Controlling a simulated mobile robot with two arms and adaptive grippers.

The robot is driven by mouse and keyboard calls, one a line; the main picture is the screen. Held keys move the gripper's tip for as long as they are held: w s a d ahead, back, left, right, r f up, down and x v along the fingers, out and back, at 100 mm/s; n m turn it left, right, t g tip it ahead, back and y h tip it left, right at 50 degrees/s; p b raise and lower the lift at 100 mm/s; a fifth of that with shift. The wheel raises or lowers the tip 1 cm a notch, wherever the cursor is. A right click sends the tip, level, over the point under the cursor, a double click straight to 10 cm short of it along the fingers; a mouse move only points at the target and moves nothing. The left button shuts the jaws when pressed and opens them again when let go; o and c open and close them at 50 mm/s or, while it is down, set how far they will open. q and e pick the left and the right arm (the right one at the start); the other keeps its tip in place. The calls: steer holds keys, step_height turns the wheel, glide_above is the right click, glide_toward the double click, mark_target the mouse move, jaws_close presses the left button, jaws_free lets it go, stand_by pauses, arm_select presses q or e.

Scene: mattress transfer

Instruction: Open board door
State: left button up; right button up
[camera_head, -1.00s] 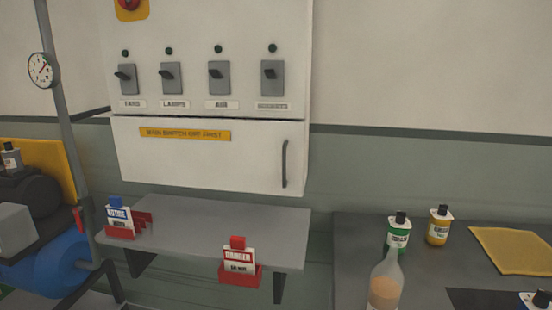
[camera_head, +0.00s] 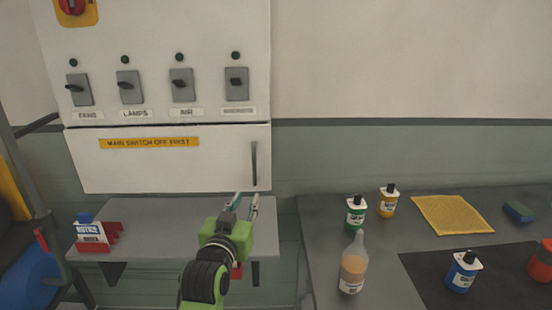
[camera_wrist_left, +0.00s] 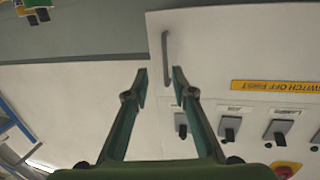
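The board door (camera_head: 200,165) is the white lower panel of the wall cabinet, and it is shut. Its grey vertical bar handle (camera_head: 254,163) is at the door's right side. My left gripper (camera_head: 246,203) is below the handle in the head view, over the small shelf. It is open and empty. In the left wrist view, the handle (camera_wrist_left: 166,58) stands ahead of the spread fingertips (camera_wrist_left: 159,75), between them and apart from them. The view is turned, with the switches at the lower right. My right gripper is not in view.
Above the door are several switches (camera_head: 181,84) and a red main switch (camera_head: 73,5). The grey shelf (camera_head: 165,215) holds a blue-topped tag in a red holder (camera_head: 93,233); my arm mostly hides a red one. The right bench carries bottles, including a clear one (camera_head: 353,268), and a yellow cloth (camera_head: 452,214).

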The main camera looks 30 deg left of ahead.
mark_target(254, 166)
arm_select(q)
steer(key=shift+t+y, duration=0.3)
steer(key=shift+y, duration=0.1)
steer(key=r+p+x, duration=0.1)
steer(key=x, duration=0.3)
steer(key=r+p+x, duration=0.1)
steer(key=x, duration=0.4)
steer(key=r+p+x, duration=0.1)
steer(key=x, duration=0.3)
steer(key=shift+w+a+r, duration=0.1)
steer(key=shift+w+a, duration=0.15)
steer(key=shift+a, duration=0.15)
jaws_close()
